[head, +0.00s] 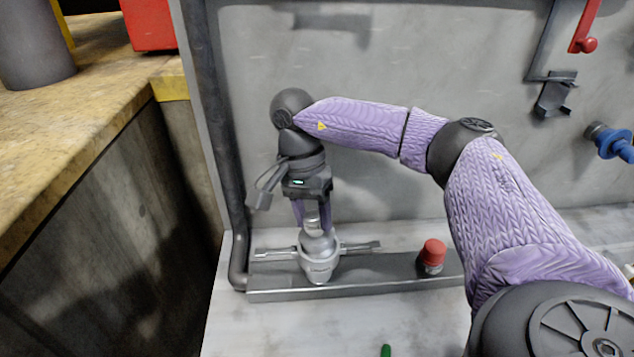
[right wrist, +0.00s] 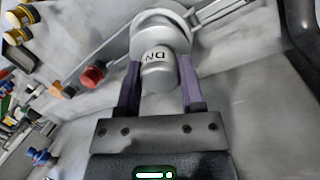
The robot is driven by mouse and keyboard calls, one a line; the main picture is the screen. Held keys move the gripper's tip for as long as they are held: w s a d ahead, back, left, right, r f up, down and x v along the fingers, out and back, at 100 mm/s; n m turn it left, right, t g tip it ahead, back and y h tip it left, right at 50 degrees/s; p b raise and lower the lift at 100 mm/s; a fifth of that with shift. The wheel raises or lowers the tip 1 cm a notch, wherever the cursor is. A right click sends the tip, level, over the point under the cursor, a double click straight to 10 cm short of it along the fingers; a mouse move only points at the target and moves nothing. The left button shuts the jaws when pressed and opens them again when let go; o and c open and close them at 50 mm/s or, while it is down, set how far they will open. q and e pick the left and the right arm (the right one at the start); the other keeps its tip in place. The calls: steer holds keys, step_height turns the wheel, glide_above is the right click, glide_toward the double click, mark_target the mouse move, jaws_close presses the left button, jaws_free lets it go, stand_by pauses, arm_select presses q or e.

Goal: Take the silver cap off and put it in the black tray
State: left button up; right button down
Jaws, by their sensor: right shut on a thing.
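The silver cap (head: 312,226) sits on top of a silver fitting (head: 320,262) with two side handles. My right gripper (head: 312,212) points down from above and is shut on the cap. In the right wrist view, the two purple fingers of the right gripper (right wrist: 160,98) are on either side of the cap (right wrist: 158,72), which bears the letters "DN". The cap appears to be in line with the fitting (right wrist: 160,32) and touching it. I cannot make out a black tray for certain. My left gripper is not in view.
The fitting stands in a long grey metal trough (head: 370,290) against a grey wall. A red-topped part (head: 432,256) stands in the trough to the right. A blue valve (head: 608,140) and a red lever (head: 586,30) are on the wall. A dark pipe runs down the left.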

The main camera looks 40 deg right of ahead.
mark_target(318, 218)
steer(key=shift+r+p, duration=2.3)
steer(key=shift+r, duration=0.3)
steer(key=shift+f, duration=0.1)
